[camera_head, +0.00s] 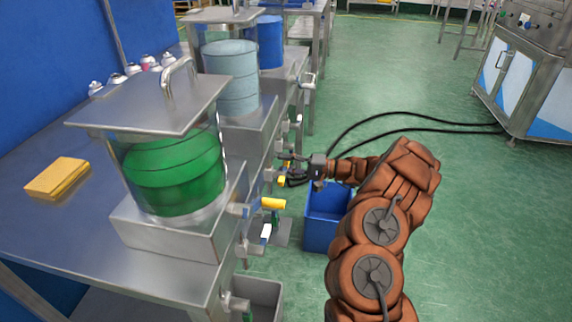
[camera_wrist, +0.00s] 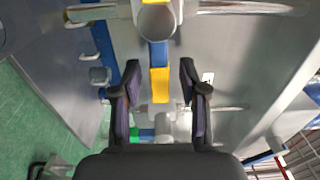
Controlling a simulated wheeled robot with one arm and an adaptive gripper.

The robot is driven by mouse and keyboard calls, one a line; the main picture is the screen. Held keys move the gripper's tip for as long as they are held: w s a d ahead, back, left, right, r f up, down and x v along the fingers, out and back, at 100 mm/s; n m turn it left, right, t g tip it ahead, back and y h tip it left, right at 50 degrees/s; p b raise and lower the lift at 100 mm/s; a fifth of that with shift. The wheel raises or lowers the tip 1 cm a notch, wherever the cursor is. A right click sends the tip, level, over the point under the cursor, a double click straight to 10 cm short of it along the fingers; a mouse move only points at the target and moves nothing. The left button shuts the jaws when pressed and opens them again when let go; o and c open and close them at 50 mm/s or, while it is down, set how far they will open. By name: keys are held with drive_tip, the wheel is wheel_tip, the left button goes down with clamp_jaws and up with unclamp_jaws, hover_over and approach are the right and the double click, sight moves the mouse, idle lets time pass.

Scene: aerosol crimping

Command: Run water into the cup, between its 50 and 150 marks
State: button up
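My gripper (camera_head: 286,170) is at the side of the bench, by the light-blue water tank (camera_head: 232,78) and the taps below it. In the wrist view my gripper (camera_wrist: 160,68) is open, one dark finger on each side of a yellow tap handle (camera_wrist: 160,86). The fingers look apart from the handle. The handle also shows small in the head view (camera_head: 281,181), close to the fingers. I cannot make out the cup or its marks in either view.
A tank of green liquid (camera_head: 175,172) stands nearer, with a yellow-handled tap (camera_head: 273,203) in front. A blue bin (camera_head: 322,230) is on the floor beneath my arm. Open green floor lies to the right, crossed by black cables.

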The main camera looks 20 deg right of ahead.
clamp_jaws()
idle(0.4)
